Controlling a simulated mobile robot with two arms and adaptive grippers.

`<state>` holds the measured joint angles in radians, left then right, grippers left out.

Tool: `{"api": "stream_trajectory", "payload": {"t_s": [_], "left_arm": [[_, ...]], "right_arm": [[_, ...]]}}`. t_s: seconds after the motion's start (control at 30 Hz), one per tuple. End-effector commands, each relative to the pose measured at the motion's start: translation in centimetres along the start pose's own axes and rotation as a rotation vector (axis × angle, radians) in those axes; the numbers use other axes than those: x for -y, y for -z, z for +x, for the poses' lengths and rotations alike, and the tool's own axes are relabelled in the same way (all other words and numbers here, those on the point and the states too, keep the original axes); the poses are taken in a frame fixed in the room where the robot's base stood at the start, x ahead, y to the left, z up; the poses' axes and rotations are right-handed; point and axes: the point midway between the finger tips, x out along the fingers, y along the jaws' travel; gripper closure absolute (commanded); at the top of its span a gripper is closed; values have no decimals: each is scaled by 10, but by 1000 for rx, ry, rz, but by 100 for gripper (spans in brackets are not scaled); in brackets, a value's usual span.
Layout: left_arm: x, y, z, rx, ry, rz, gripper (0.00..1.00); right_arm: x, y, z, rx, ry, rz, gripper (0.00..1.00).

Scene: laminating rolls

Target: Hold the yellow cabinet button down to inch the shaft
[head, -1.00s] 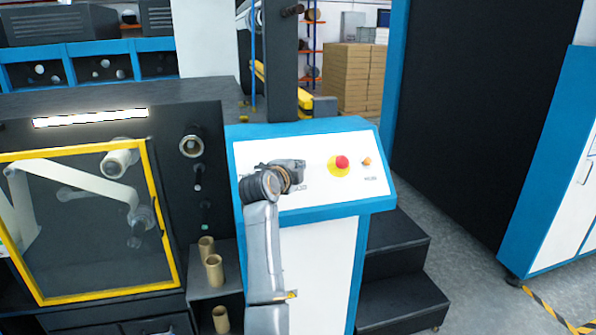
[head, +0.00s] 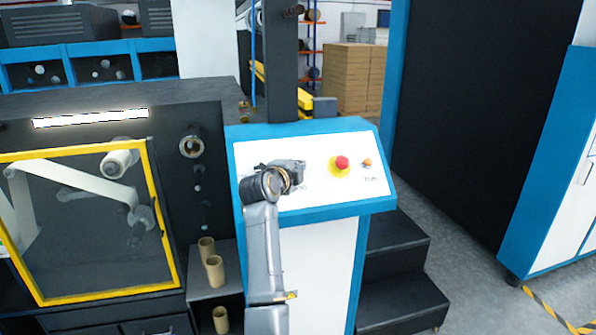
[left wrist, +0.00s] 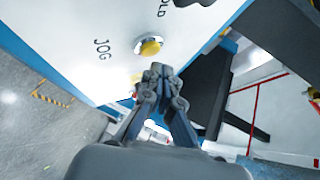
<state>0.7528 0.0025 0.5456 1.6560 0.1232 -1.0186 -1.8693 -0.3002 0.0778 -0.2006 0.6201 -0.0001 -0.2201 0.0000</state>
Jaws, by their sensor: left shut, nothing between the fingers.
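The white control panel (head: 325,190) with a blue rim slopes on top of the cabinet. My left gripper (head: 298,170) is over its left part, shut and empty, and hides the panel area beneath it. In the left wrist view a yellow button (left wrist: 150,47) in a silver ring sits on the panel near a JOG label. The shut fingertips (left wrist: 160,72) appear just beside it in that view; I cannot tell whether they touch the panel. A second yellowish button (left wrist: 136,78) is partly visible by the fingers. My right gripper is not in view.
A red mushroom button (head: 342,162) on a yellow disc and a small orange button (head: 367,163) are on the panel's right. Dark steps (head: 400,270) stand right of the cabinet. A yellow-framed window (head: 90,225) and cardboard tubes (head: 214,270) are at the left.

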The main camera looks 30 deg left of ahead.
Motion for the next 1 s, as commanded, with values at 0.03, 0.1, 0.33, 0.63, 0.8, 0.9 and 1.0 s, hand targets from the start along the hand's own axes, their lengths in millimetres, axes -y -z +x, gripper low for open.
{"api": "stream_trajectory", "payload": {"t_s": [0.03, 0.1, 0.33, 0.63, 0.8, 0.9, 1.0], "left_arm": [[-1, -1, 1, 1, -1, 1, 100], [-3, -2, 2, 1, -2, 2, 100], [-4, -4, 6, -1, 0, 1, 100], [-4, -4, 6, 0, 0, 0, 100], [-5, -5, 7, 0, 0, 1, 100], [-6, -6, 8, 0, 0, 0, 100], [-6, -7, 9, 1, 0, 0, 100]], "right_arm": [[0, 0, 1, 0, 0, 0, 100], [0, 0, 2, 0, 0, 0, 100], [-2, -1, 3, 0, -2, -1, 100], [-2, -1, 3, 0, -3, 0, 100], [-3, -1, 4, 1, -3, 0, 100], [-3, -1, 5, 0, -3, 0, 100], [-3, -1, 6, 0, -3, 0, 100]]}}
